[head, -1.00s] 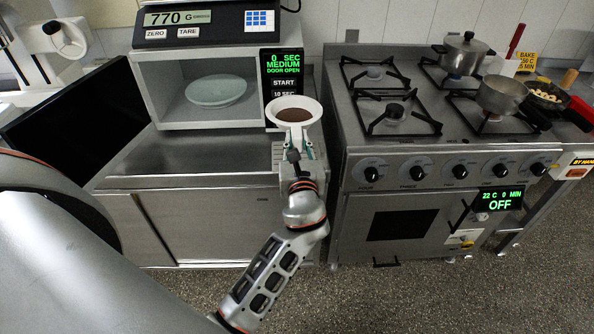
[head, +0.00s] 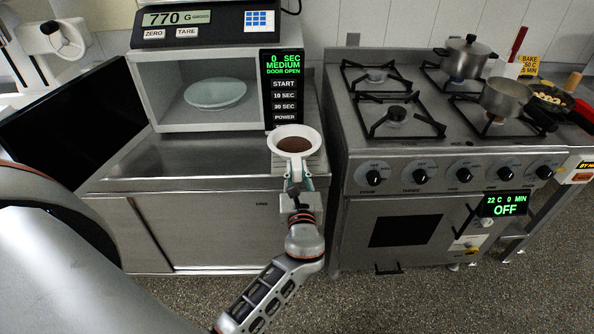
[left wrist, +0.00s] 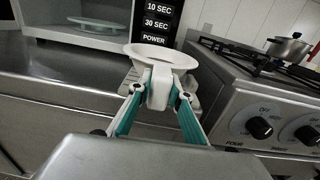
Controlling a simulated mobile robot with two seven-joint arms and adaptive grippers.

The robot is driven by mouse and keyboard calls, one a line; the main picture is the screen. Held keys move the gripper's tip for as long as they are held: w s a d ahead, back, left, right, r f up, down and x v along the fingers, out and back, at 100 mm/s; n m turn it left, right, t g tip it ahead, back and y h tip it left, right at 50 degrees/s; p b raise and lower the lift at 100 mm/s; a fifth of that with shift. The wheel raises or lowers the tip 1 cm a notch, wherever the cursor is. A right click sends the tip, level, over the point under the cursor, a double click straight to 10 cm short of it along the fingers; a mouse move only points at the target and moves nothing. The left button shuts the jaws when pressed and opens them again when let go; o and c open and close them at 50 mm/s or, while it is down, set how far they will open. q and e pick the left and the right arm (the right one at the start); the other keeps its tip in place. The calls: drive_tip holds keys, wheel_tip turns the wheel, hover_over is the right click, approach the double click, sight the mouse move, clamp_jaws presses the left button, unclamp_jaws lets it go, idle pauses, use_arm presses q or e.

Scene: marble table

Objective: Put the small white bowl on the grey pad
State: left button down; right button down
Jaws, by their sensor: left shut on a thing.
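The small white bowl (head: 273,147), with brown contents, is in front of the microwave's control panel at the right end of the steel counter. My left gripper (head: 295,182) is shut on the near side of the bowl. The left wrist view shows the bowl (left wrist: 168,54) roughly level beyond my left gripper (left wrist: 158,98), with its teal-lined fingers converging on a white part. A grey ridged patch that looks like the grey pad (head: 315,164) shows under and beside the bowl. I cannot tell whether the bowl touches it. My right gripper is not in view.
The open microwave (head: 150,92) holds a pale plate (head: 214,94), and a scale (head: 205,30) reading 770 sits on top. Its dark door (head: 70,125) stands open at left. A stove (head: 400,150) with pots stands at right, across a narrow gap. The counter's front strip is clear.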

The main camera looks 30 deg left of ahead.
use_arm(q)
drive_tip(key=c, duration=1.8)
unclamp_jaws()
drive_tip(key=shift+f, duration=0.15)
drive_tip(key=shift+c, duration=0.2)
